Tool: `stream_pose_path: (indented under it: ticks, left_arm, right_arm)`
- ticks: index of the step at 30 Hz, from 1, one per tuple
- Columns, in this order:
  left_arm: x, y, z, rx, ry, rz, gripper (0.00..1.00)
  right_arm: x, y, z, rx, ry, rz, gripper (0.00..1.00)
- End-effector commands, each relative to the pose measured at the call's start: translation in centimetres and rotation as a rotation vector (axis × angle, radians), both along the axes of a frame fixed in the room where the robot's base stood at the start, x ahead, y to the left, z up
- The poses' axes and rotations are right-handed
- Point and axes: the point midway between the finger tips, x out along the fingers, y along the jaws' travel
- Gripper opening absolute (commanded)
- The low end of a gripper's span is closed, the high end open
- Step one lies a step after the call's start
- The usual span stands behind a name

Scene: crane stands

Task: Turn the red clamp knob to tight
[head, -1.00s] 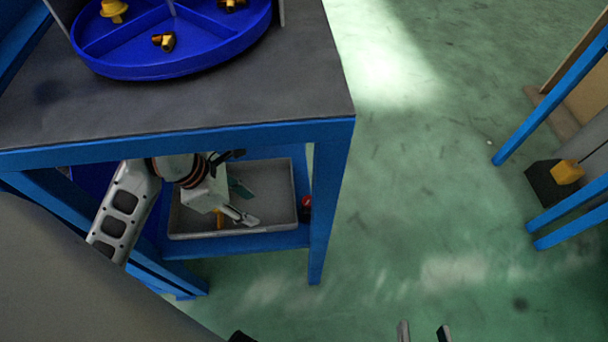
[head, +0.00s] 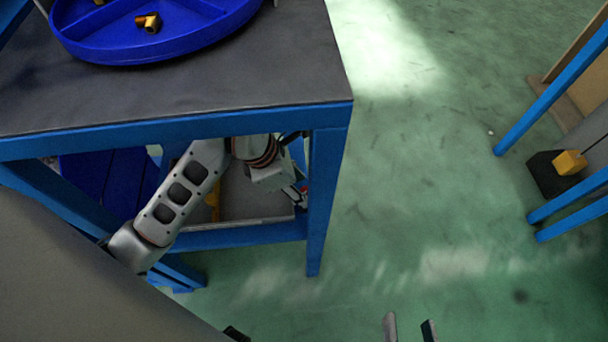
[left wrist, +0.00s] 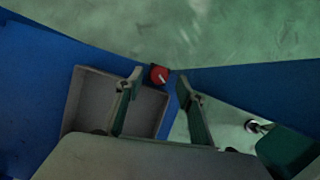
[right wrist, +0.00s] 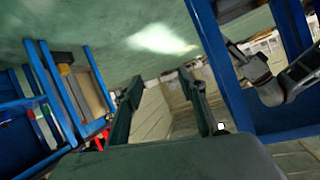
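The red clamp knob (left wrist: 158,74) shows in the left wrist view with a small pale line on its face. It sits at the corner of the blue lower shelf, beside the grey tray. My left gripper (left wrist: 161,84) is open, its fingertips either side of the knob in the picture; I cannot tell how far away it is. In the head view my left gripper (head: 297,194) is under the table near the right front leg, which hides part of the area. My right gripper (head: 410,328) is open and empty over the floor; its fingers also show in the right wrist view (right wrist: 160,86).
The table (head: 200,85) overhangs my left arm, with a blue divided tray (head: 190,45) on top. Its blue right front leg (head: 325,200) stands close to my left gripper. The grey tray (left wrist: 88,98) lies on the lower shelf.

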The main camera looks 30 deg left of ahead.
Motion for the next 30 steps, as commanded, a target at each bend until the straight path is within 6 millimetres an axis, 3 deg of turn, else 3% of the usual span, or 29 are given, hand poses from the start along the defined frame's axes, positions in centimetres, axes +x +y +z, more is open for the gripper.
stream_pose_path:
  ticks: [2, 14, 18, 30]
  left_arm:
    - [-0.06, -0.14, -1.21, 0.001, 0.008, 0.001, 0.38]
    - [0.36, -0.27, -1.03, 0.001, -0.004, 0.0, 0.38]
    - [0.34, -0.27, -1.04, 0.001, -0.004, 0.0, 0.02]
    - [0.43, -0.23, -0.89, 0.0, -0.004, -0.039, 0.0]
  right_arm:
    - [-0.44, 0.54, -0.68, 0.042, 0.022, -0.012, 0.4]
    - [-0.39, 1.01, -0.27, 0.082, 0.021, -0.023, 0.4]
    - [-0.39, 1.0, -0.28, 0.081, 0.02, -0.023, 0.4]
    - [-0.15, 0.83, 0.1, 0.06, 0.009, -0.016, 0.4]
